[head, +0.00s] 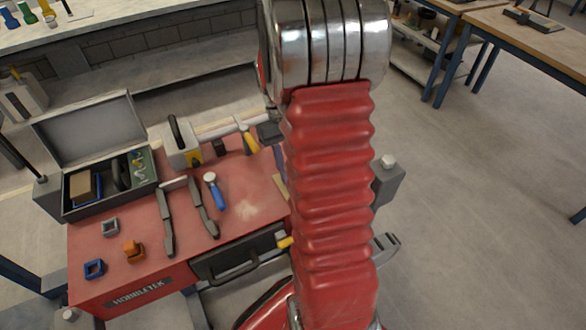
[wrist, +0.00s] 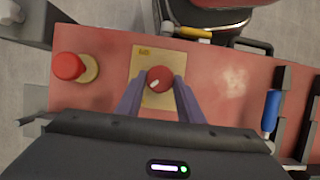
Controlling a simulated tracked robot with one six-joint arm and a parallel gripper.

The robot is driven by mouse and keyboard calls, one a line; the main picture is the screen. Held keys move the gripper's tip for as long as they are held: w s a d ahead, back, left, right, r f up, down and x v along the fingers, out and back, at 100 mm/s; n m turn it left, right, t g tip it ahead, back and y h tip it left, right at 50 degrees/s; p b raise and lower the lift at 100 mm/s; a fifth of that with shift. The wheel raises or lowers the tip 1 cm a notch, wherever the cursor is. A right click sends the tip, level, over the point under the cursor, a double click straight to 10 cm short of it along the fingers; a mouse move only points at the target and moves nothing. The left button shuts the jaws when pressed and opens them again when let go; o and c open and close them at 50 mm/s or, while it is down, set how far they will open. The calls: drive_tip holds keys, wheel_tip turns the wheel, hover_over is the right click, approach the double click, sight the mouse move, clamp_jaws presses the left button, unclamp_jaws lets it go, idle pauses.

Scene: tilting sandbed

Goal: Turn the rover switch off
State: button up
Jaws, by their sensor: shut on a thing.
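The rover switch is a round red knob (wrist: 160,79) with a pale mark, on a yellowish plate (wrist: 146,62) set in the red bench top. In the wrist view, my gripper (wrist: 161,82) has a finger on each side of the knob and is shut on it. The pale mark points toward the lower left. In the head view, my red arm hides the switch; only an edge of the plate (head: 281,187) and part of a finger (head: 279,156) show beside the arm.
A red push button (wrist: 68,66) on a yellow base stands left of the plate in the wrist view.

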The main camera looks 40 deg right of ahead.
idle(0.4)
drive_tip(key=o, duration=1)
drive_tip(key=shift+o, duration=0.2)
drive_tip(key=v, duration=1.3)
drive_tip(key=shift+w+r, duration=0.25)
drive_tip(key=shift+s, duration=0.1)
